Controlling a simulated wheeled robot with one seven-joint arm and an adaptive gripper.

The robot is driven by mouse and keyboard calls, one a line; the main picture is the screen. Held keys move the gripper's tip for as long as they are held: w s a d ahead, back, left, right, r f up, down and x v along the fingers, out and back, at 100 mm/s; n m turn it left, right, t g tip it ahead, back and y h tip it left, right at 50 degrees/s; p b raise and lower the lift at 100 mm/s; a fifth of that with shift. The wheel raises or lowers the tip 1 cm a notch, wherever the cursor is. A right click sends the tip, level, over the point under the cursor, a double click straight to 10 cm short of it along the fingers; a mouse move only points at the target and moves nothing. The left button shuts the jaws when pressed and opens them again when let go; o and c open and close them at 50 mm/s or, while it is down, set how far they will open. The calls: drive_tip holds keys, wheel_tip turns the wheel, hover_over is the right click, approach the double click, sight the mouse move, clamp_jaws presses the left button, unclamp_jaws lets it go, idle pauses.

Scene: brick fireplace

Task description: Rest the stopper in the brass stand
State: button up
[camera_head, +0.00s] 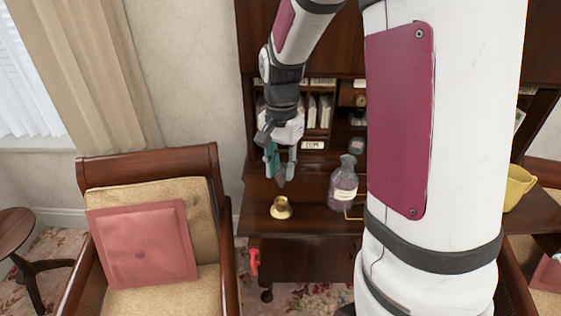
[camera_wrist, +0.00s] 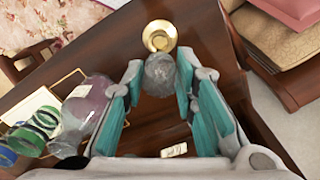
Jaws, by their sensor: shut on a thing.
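The stopper (camera_wrist: 160,74) is a grey, faceted glass piece. My gripper (camera_head: 281,172) is shut on it and holds it above the desk; my gripper also shows in the wrist view (camera_wrist: 158,82), with its teal fingers on both sides of the stopper. The brass stand (camera_head: 281,208) is a small round gold cup on the desk top, below my gripper in the head view. In the wrist view the brass stand (camera_wrist: 159,34) appears just beyond the stopper, and the stopper overlaps its near edge. I cannot tell the exact height gap between them.
A glass bottle with purple contents (camera_head: 343,184) stands on the desk (camera_head: 257,222) to the right of the stand. Colored rolls (camera_wrist: 35,130) lie near it in the wrist view. An armchair (camera_head: 150,165) with a pink cushion is at the left. Pigeonholes rise behind.

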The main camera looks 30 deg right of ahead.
sight(281, 185)
drive_tip(key=shift+f+b, duration=0.55)
drive_tip(key=shift+f, duration=1.6)
drive_tip(key=shift+f, duration=1.6)
idle(0.8)
drive_tip(key=o, duration=1.1)
drive_tip(key=shift+c, duration=0.2)
drive_tip(key=shift+r, duration=0.1)
wheel_tip(281, 185, up, 12)
drive_tip(key=shift+f, duration=0.1)
drive_tip(key=s+a+r+n+t+b, duration=0.1)
drive_tip(key=s+a+r+n+t, duration=0.4)
drive_tip(key=s+a+r+n, duration=0.3)
drive_tip(key=s+a+n, duration=0.3)
drive_tip(key=s+n, duration=0.1)
drive_tip(key=s, duration=0.2)
drive_tip(key=shift+s+r+n+t, duration=0.2)
drive_tip(key=shift+s+n+t, duration=0.05)
drive_tip(key=shift+n+t, duration=0.05)
